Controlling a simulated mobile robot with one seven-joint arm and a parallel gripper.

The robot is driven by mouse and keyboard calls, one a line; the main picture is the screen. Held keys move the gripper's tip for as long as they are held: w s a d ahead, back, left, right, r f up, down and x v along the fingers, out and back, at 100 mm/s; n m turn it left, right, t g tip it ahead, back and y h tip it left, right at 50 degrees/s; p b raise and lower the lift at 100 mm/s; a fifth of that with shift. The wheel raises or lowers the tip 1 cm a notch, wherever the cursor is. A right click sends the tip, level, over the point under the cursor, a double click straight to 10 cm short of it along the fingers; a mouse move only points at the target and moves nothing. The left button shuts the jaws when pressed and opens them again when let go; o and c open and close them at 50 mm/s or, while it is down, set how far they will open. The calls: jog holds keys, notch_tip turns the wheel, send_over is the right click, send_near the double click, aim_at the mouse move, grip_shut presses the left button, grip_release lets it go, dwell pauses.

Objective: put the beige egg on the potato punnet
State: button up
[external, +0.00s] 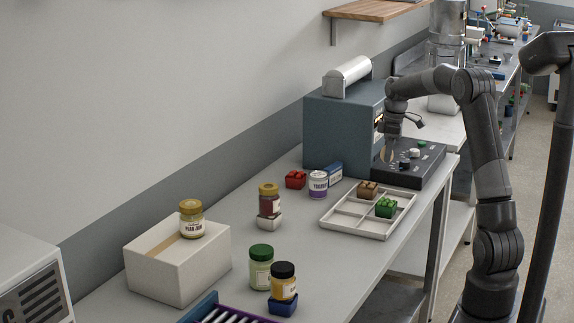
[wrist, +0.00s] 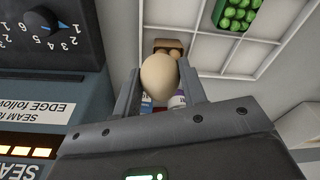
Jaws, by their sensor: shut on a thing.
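The beige egg (wrist: 159,78) is between the two fingers of my gripper (wrist: 159,90) in the wrist view, and the fingers are shut on it. In the external view my gripper (external: 390,147) hangs in front of the blue-grey machine, above the dark control panel; the egg is small and hard to make out there. The potato punnet, a small brown box (external: 367,189), sits in a back compartment of the white divided tray (external: 346,232). In the wrist view the punnet (wrist: 168,46) shows just beyond the egg, partly hidden by it.
A green-filled punnet (external: 386,208) sits in the tray beside the brown one. The blue-grey machine (external: 335,130) and its control panel (external: 425,165) stand behind. A purple-labelled jar (external: 318,185), a red block (external: 295,179) and a blue box (external: 333,174) stand left of the tray.

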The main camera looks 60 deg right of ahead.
send_over(367, 184)
notch_tip(367, 184, down, 4)
jog(key=shift+s+d+r, duration=0.1)
jog(key=shift+d+r, duration=0.05)
jog(key=shift+f, duration=1.9)
jog(key=shift+f, duration=0.15)
jog(key=o, duration=0.7)
jog(key=shift+o, duration=0.2)
